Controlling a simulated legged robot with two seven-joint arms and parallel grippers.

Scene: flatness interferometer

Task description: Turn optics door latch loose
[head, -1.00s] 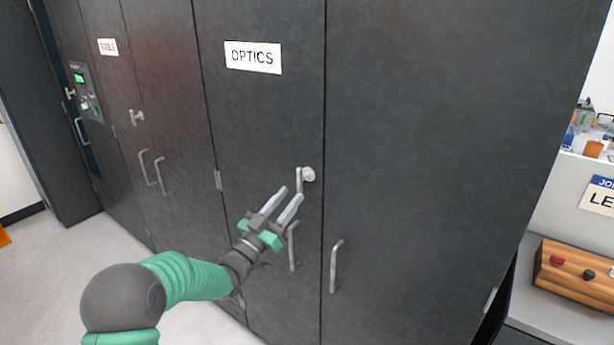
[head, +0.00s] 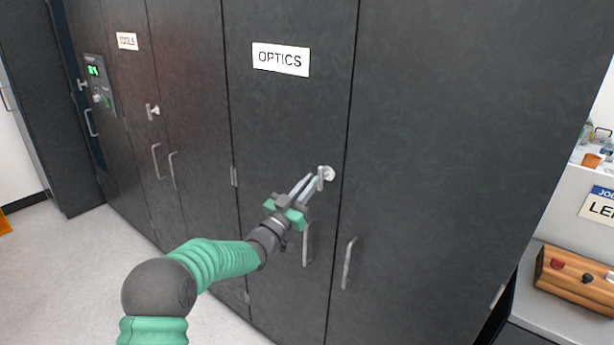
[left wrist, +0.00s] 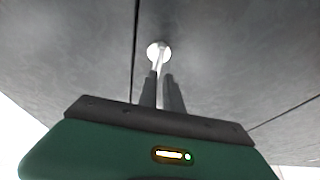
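The optics door (head: 285,130) is a dark cabinet door with a white "OPTICS" label (head: 281,60). Its latch (head: 328,174) is a pale round knob with a short lever hanging down near the door's right edge. My left gripper (head: 315,184) is at this latch, its fingers drawn close together around the lever. In the left wrist view the latch knob (left wrist: 159,50) shows just past the fingertips, and the lever runs down between the two fingers. The fingers hide part of the lever in the head view. My right gripper is not in view.
A bar handle (head: 307,244) is below the latch, and another handle (head: 348,263) is on the door to the right. The tools cabinet (head: 185,110) stands left. A bench with a wooden button box (head: 578,275) is at the right.

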